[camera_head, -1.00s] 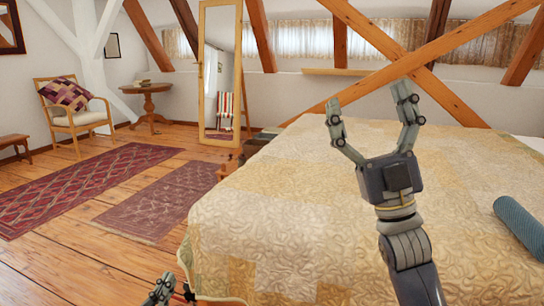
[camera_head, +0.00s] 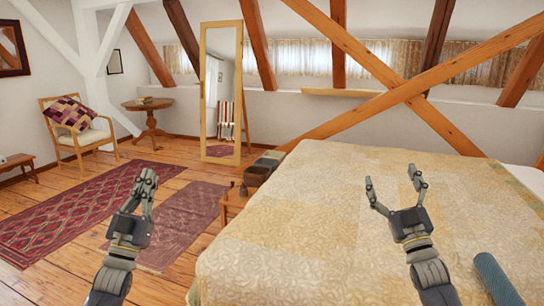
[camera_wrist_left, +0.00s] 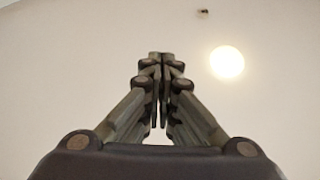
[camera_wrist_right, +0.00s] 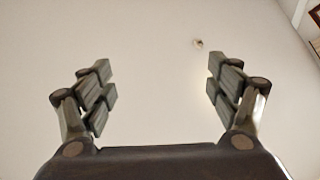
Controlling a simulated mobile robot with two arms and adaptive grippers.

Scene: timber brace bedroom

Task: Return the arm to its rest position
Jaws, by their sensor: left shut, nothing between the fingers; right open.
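My left gripper (camera_head: 146,184) points upward at the lower left of the head view, in front of the rugs. Its fingers are shut with nothing between them, as the left wrist view also shows (camera_wrist_left: 160,85). My right gripper (camera_head: 394,186) points upward in front of the bed. Its fingers are spread apart and empty, as the right wrist view also shows (camera_wrist_right: 160,90). Both wrist views face a pale plain surface above.
A bed with a quilted cover (camera_head: 300,200) fills the right side, with a blue rolled item (camera_head: 495,280) on it. A small wooden stool (camera_head: 233,203) with a basket (camera_head: 256,176) stands beside the bed. Red rugs (camera_head: 85,215) lie on the floor at left.

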